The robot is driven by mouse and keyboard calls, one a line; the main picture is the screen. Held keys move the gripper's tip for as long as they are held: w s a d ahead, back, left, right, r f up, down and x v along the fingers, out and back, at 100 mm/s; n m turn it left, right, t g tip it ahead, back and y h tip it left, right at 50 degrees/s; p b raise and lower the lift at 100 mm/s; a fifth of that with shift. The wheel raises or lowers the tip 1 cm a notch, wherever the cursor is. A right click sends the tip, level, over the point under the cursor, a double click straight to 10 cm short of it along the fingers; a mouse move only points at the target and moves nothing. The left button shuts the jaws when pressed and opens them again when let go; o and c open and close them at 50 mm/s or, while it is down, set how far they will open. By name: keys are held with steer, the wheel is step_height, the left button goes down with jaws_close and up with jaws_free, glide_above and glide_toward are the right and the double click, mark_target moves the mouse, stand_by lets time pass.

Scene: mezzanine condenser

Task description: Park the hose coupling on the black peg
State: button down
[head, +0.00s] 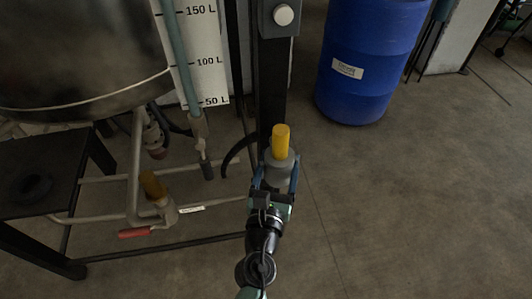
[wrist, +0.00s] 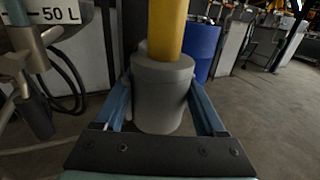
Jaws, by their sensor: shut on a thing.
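The hose coupling (head: 279,172) is a grey cylinder with a yellow upright piece (head: 281,138) on top. My gripper (head: 275,188) is shut on its grey body, with one blue finger on each side. In the wrist view, the grey body (wrist: 160,95) sits upright between the fingers, and the yellow piece (wrist: 167,30) rises out of the frame. The coupling is in front of a dark upright post (head: 272,90). A black curved hook (head: 236,152) shows just left of the coupling. I cannot clearly make out a black peg; the coupling hides part of the post.
A steel tank (head: 80,50) with a volume scale (head: 200,60) stands at left. Below it are a pipe frame (head: 95,180), a yellow-topped fitting (head: 153,184) and a red handle (head: 134,233). A blue drum (head: 365,50) stands behind. The floor at right is clear.

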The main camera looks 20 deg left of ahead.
mark_target(266, 184)
steer(key=shift+w+a+r+y+b, duration=0.1)
steer(key=shift+w+a+r, duration=0.1)
steer(key=shift+a, duration=0.4)
steer(key=shift+w+a+r+y+b, duration=0.1)
steer(key=shift+w+a, duration=0.1)
steer(key=shift+a, duration=0.35)
steer(key=shift+w+a+r+y+b, duration=0.1)
steer(key=shift+w+a, duration=0.1)
steer(key=shift+a, duration=0.4)
steer(key=shift+r, duration=0.1)
step_height(266, 184, down, 6)
steer(key=b, duration=0.5)
steer(key=shift+f+b, duration=3.2)
steer(key=shift+f, duration=0.05)
stand_by(0.4)
steer(key=shift+c, duration=0.6)
jaws_free()
steer(key=shift+o, duration=0.6)
steer(key=shift+f, duration=0.15)
steer(key=b+v, duration=0.1)
steer(key=v, duration=1.2)
steer(key=shift+r+b, duration=0.2)
steer(key=shift+b, duration=0.15)
